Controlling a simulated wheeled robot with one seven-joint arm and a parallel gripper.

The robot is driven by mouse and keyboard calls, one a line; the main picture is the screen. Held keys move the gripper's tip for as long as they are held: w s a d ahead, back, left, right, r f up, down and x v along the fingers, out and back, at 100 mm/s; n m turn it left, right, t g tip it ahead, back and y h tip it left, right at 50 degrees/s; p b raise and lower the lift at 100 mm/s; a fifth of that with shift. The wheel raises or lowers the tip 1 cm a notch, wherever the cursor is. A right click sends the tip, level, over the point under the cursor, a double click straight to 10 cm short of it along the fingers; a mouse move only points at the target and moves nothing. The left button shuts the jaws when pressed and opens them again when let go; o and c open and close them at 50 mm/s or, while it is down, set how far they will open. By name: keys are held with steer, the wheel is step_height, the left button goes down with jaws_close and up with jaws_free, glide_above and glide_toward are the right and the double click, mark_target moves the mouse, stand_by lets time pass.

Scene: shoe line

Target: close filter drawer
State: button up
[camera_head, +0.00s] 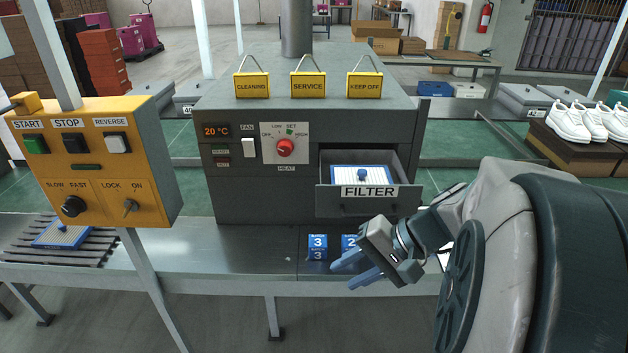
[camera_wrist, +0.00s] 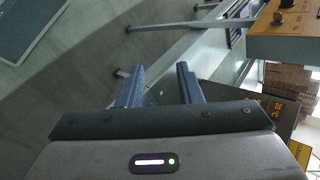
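The filter drawer (camera_head: 368,207) is a grey drawer with a white FILTER label, at the lower right of the grey machine. It stands pulled out, open at the top. A white filter with a blue frame and blue knob (camera_head: 361,174) lies inside it. My gripper (camera_head: 358,273) is below and in front of the drawer, apart from it, above the metal bench's front edge. Its blue fingers (camera_wrist: 160,88) are spread with nothing between them. The wrist view shows floor and bench edge past the fingers, not the drawer.
A yellow control box (camera_head: 92,160) stands at left. A second blue-framed filter (camera_head: 62,235) lies on slats. White shoes (camera_head: 568,122) sit at right.

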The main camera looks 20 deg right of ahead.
steer(key=w+d+f+m+t+y+b, duration=0.1)
steer(key=w+d+f+m+t+b, duration=0.1)
steer(key=w+d+m+t, duration=0.3)
steer(key=m+t+h+b, duration=0.1)
steer(key=m+t+b, duration=0.15)
steer(key=t, duration=0.35)
glide_toward(370, 216)
steer(key=shift+n, duration=0.45)
steer(key=p+x, duration=0.1)
steer(key=x, duration=0.9)
steer(key=shift+w+f, duration=0.2)
steer(key=shift+d, duration=0.1)
jaws_close()
